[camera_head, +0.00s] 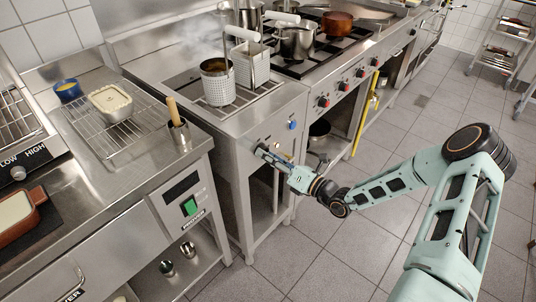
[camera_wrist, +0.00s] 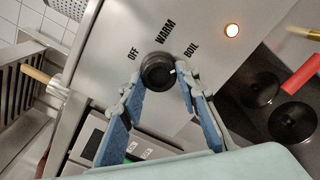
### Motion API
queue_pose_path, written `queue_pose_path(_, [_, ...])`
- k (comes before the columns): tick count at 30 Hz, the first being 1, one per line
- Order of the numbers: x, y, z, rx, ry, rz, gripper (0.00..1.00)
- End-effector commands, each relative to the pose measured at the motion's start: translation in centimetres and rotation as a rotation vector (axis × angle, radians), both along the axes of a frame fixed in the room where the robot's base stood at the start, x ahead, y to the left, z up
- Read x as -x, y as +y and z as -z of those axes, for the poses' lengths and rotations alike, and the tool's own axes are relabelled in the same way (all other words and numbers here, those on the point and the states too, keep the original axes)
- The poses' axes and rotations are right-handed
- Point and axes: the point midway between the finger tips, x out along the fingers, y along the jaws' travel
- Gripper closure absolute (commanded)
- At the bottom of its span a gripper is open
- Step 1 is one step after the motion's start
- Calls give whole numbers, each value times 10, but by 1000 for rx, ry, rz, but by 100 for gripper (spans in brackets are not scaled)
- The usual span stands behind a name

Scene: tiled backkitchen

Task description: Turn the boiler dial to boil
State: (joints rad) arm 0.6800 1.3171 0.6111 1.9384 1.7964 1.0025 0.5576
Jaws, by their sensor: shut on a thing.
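The boiler (camera_head: 280,105) is a steel unit with mesh baskets in its top and steam above it. Its black round dial (camera_wrist: 155,75) is on the front panel, with the labels OFF, WARM (camera_wrist: 165,32) and BOIL (camera_wrist: 190,50) around it. The dial's white mark points to the right in the wrist view, on the BOIL side. My gripper (camera_wrist: 160,84) has its blue fingers on either side of the dial and is shut on it. In the head view my gripper (camera_head: 264,151) is at the boiler's front; the dial is mostly hidden there.
A small lamp (camera_wrist: 231,30) on the panel glows orange. A counter with a wire rack (camera_head: 110,135) stands at left, a stove (camera_head: 345,85) at right. The tiled floor (camera_head: 330,265) is open.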

Motion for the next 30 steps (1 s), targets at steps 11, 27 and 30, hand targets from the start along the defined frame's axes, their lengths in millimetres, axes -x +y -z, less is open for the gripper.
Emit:
queue_pose_path(11, [0,0,0,-3,4,0,68])
queue_pose_path(27, [5,-8,0,-1,2,2,53])
queue_pose_path(30, [15,-21,0,-1,3,3,53])
